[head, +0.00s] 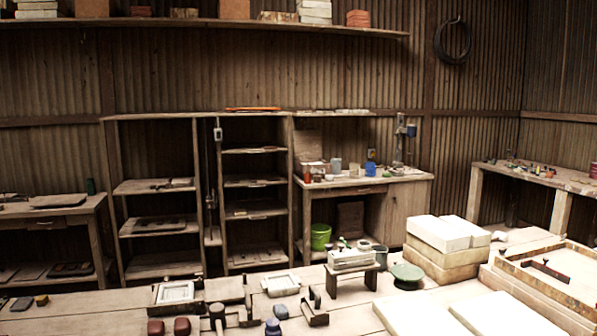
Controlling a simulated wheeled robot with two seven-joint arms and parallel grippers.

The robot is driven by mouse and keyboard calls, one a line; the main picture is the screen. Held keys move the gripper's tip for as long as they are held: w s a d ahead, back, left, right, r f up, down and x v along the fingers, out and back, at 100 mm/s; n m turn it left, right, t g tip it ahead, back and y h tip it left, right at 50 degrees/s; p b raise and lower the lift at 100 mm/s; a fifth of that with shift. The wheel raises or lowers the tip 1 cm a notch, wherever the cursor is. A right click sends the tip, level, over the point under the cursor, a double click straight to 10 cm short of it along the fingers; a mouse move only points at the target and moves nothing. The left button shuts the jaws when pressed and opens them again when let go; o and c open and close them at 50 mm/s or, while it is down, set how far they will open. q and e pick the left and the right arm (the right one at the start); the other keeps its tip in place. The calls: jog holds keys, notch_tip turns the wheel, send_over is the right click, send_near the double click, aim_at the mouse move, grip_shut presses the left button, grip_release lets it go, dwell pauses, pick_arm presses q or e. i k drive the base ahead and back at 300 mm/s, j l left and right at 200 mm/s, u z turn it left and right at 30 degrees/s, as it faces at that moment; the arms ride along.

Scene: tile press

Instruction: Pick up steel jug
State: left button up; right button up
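I cannot pick out the steel jug with certainty. A pale blue-grey cup-like container (336,165) stands among small pots on the back workbench, too small to identify. Neither of my grippers is in view.
The near table (95,312) holds frames, small tools and dark blocks (182,326). Stacked pale slabs (440,240) and a wooden tray (545,285) crowd its right side. A green bucket (320,237) sits under the back workbench (400,178). Shelves stand behind.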

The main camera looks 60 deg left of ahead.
aim_at(337, 163)
jog(key=u, duration=1.55)
